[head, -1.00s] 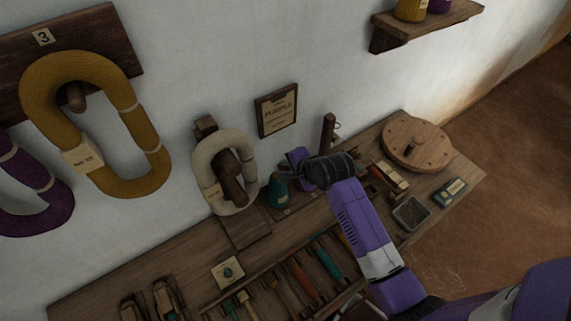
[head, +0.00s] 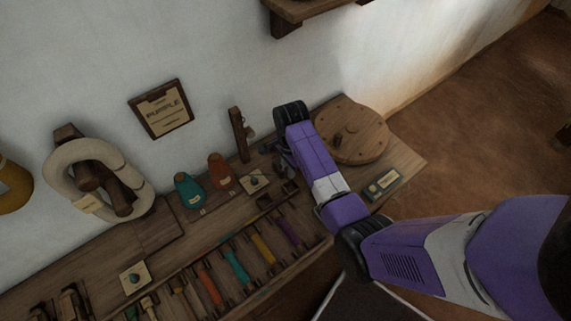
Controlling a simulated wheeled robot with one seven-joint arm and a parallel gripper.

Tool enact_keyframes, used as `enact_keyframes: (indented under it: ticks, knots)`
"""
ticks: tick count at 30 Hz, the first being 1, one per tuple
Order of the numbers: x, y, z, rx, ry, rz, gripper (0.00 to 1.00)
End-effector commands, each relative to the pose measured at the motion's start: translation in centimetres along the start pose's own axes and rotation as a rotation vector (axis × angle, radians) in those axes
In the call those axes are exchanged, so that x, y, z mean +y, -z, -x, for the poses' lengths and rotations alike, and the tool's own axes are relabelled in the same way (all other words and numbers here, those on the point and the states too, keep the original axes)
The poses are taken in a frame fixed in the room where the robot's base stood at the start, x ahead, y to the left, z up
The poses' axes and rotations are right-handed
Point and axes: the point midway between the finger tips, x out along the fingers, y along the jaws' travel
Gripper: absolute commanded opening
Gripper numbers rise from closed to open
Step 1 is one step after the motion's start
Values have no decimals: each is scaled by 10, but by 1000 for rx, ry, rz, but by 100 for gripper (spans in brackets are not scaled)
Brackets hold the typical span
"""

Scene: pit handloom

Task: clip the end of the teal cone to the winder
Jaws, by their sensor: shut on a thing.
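The teal cone (head: 188,190) stands upright on the wooden bench, left of an orange cone (head: 220,170). A round wooden disc with a knob and holes, which looks like the winder (head: 365,138), lies at the bench's far right end. My gripper (head: 270,147) is just left of the disc, near an upright wooden post, and away from the teal cone. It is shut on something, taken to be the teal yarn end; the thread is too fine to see. My wrist and forearm partly cover the fingers and the disc's left edge.
The upright post (head: 239,135) stands close behind my gripper. A cream skein (head: 64,165) hangs at left. A rack of coloured bobbins (head: 237,266) lies along the front. A small labelled tin (head: 383,184) sits in front of the disc. A shelf (head: 305,14) juts from the wall above.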

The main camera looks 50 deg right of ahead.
Motion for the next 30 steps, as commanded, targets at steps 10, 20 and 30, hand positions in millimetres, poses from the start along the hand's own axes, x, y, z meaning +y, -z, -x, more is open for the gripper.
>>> enact_keyframes:
  ticks: [10, 20, 30]
  knots:
    - [2, 1, -11, 1, -18, 0, 0]
    - [2, 1, -38, 1, -17, 0, 0]
    - [3, 1, -66, 1, -19, 0, 0]
